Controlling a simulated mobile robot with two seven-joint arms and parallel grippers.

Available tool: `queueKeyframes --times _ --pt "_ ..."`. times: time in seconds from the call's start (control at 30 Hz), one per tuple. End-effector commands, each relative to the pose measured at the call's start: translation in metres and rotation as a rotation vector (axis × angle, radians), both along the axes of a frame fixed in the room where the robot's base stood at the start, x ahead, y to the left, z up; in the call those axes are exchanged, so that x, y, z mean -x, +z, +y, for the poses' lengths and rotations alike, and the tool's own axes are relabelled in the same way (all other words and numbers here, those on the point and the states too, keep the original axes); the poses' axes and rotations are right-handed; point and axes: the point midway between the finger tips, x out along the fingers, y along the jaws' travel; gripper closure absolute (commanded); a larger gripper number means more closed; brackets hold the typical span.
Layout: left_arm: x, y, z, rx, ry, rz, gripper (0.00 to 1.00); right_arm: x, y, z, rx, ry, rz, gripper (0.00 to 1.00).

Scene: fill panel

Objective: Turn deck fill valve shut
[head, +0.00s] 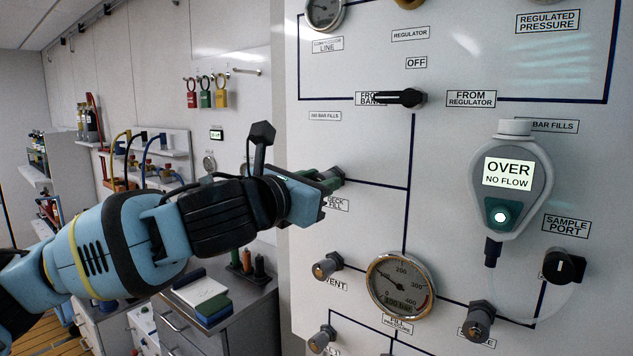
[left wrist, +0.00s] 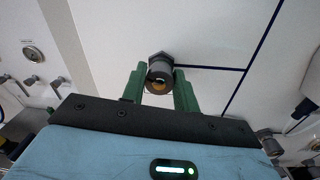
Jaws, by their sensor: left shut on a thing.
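The deck fill valve (left wrist: 160,74) is a dark grey fitting with a brass-coloured end on the white panel, seen best in the left wrist view. In the head view its label, partly covered, reads DECK FILL (head: 337,204). My left gripper (head: 333,180) has green fingers, which also show in the left wrist view (left wrist: 159,88). They are shut on the valve, one finger on each side. In the head view the gripper hides most of the valve. My right gripper is in neither view.
Below are the vent valve (head: 326,266), a round fill pressure gauge (head: 401,286) and another knob (head: 479,320). A grey analyser (head: 510,187) reading OVER, NO FLOW hangs at right. A black selector handle (head: 400,98) sits above. A bench with drawers (head: 215,318) stands lower left.

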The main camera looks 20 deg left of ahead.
Motion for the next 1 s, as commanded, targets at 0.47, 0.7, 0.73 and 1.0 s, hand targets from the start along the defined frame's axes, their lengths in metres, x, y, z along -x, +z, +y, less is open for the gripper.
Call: queueKeyframes --times 0.47,0.7,0.73,1.0 --pt "0.0005 -0.0012 -0.0013 -0.428 0.0 -0.154 0.93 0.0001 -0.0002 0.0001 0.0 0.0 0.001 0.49" --pt "0.0007 -0.0018 -0.0018 -0.641 0.0 -0.232 0.93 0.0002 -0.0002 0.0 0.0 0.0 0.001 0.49" --pt "0.0008 -0.0017 -0.0019 -0.667 0.0 -0.242 0.93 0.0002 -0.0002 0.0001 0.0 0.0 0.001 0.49" --pt "0.0008 -0.0025 -0.0024 -0.874 -0.001 -0.316 0.93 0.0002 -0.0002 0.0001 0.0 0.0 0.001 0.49"
